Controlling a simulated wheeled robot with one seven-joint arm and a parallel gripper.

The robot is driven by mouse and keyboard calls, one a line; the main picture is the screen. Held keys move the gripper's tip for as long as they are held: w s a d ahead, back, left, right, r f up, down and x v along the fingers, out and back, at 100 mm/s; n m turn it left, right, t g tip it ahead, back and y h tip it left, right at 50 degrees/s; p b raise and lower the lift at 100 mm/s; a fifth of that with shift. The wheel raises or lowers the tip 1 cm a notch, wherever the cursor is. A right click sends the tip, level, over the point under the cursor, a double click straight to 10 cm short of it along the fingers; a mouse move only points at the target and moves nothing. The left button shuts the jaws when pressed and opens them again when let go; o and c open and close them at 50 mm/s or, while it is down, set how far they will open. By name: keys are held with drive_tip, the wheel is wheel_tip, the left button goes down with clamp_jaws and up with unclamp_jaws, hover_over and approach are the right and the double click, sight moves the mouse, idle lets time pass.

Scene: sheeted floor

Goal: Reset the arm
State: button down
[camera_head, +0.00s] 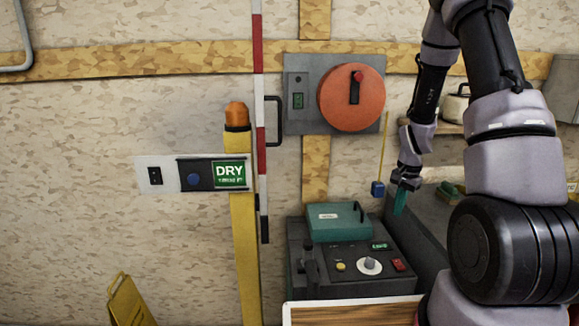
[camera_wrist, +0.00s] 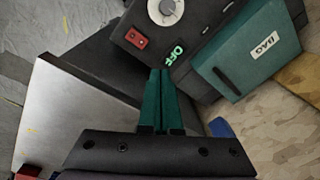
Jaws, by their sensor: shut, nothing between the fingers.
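My arm stands at the right of the head view, with its gripper (camera_head: 400,200) hanging down to the right of a dark control box. The wrist view shows the gripper's two green fingers (camera_wrist: 161,100) close together, shut, with nothing between them. Past the fingertips in that view lies the edge of the control box (camera_wrist: 185,20) with its red switch (camera_wrist: 137,39). The fingers look apart from the box in the head view, but the exact gap cannot be told.
The control box (camera_head: 312,271) bears a green-lidded case (camera_head: 338,222), a white knob and a yellow button. A wood-topped surface (camera_head: 350,314) is in front. A red round disc (camera_head: 350,98) is on the wall. A yellow post (camera_head: 244,230) and striped pole (camera_head: 262,150) stand left.

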drive_tip(key=s+a+r+n+t+y, duration=0.1)
drive_tip(key=s+a+r+n+t, duration=0.15)
drive_tip(key=r, duration=0.95)
drive_tip(key=s+a+r+n+t, duration=0.1)
drive_tip(key=s+a+r, duration=0.3)
drive_tip(key=r, duration=0.8)
drive_tip(key=s+a+r+n+t, duration=0.1)
drive_tip(key=s+a+r, duration=0.1)
drive_tip(key=s+r, duration=0.3)
drive_tip(key=s+a+r+n+t, duration=0.1)
drive_tip(key=s+a+r+n, duration=0.1)
drive_tip(key=s+r, duration=0.4)
drive_tip(key=s, duration=0.3)
drive_tip(key=shift+s+a+r+y, duration=0.15)
drive_tip(key=shift+s+a+y, duration=0.15)
drive_tip(key=shift+s+y, duration=0.1)
drive_tip(key=shift+t, duration=0.25)
